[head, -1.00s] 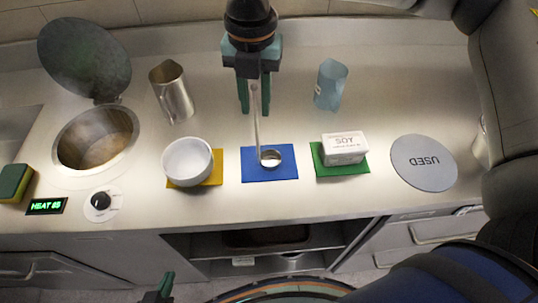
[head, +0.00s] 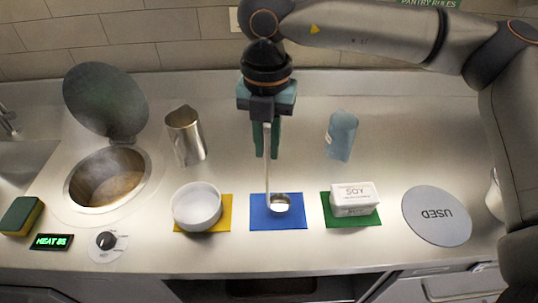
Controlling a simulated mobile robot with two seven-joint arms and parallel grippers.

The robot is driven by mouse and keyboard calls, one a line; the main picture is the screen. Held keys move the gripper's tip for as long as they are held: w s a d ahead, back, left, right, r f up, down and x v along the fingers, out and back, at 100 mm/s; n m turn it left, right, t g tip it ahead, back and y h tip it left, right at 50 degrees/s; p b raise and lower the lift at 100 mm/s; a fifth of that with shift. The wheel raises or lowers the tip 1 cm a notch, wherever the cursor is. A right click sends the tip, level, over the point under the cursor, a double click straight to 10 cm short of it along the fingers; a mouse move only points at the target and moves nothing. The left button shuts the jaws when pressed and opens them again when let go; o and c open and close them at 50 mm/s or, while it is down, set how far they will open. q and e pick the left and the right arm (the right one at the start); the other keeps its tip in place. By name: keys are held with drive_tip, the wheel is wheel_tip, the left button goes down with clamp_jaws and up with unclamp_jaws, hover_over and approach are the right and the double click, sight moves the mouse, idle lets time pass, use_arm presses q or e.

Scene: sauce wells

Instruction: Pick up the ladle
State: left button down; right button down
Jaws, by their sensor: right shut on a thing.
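The ladle (head: 280,203) shows its round metal bowl over the blue mat (head: 292,222), with its thin handle rising upright from it. My right gripper (head: 267,155) points down from above, its green fingers shut on the ladle's handle. I cannot tell whether the bowl rests on the mat or hangs just above it. My left gripper is out of view.
A white bowl (head: 196,207) sits on a yellow mat to the left, and a white SOY box (head: 354,199) on a green mat to the right. Behind stand a metal pitcher (head: 186,137) and a blue cup (head: 341,137). An open-lidded well (head: 107,178) is at left, a grey USED disc (head: 437,216) at right.

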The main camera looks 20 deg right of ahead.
drive_tip(key=s+a+r+b, duration=0.3)
drive_tip(key=s+a+r, duration=0.6)
drive_tip(key=s+r, duration=0.1)
drive_tip(key=shift+a+r, duration=0.4)
drive_tip(key=shift+r, duration=0.35)
drive_tip(key=shift+w+d, duration=0.1)
